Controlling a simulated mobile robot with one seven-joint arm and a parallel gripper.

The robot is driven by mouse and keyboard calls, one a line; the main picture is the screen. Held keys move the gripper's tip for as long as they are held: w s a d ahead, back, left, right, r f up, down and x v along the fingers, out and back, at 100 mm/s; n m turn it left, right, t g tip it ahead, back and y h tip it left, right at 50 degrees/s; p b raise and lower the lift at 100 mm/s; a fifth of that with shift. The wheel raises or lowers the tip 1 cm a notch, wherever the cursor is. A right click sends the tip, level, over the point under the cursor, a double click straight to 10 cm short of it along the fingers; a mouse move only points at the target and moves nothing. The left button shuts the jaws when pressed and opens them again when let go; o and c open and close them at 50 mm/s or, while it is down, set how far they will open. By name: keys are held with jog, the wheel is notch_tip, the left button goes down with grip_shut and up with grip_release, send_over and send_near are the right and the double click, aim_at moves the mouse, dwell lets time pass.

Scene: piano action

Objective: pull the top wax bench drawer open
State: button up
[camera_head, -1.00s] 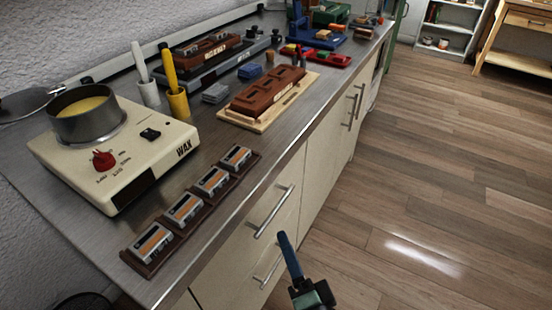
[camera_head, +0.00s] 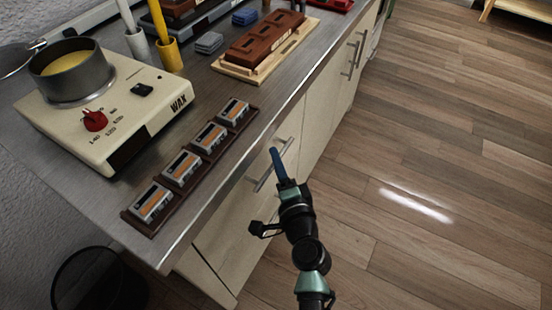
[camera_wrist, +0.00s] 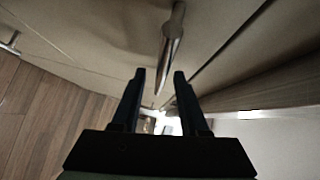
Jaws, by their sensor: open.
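The top wax bench drawer (camera_head: 250,193) is a cream front under the steel worktop, and it looks shut. Its silver bar handle (camera_head: 270,172) also shows in the wrist view (camera_wrist: 171,45), running lengthwise in line with the gap between my fingers. My gripper (camera_head: 276,158) is in front of the drawer, beside the handle in the head view; its fingers look blue there. In the wrist view my gripper (camera_wrist: 157,78) has two dark fingers apart with nothing held between them. The handle's near end lies just beyond the fingertips. I cannot tell whether they touch.
On the worktop (camera_head: 100,215) stand a wax heater (camera_head: 105,135) with a pot and a dark rack (camera_head: 135,222) of labelled blocks. A lower drawer handle is partly hidden by my arm. A dark bin (camera_head: 98,280) stands at lower left. The wooden floor (camera_head: 430,150) to the right is clear.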

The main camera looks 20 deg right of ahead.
jog(key=shift+w, duration=0.65)
grip_shut()
jog(key=shift+f, duration=0.1)
dwell(0.9)
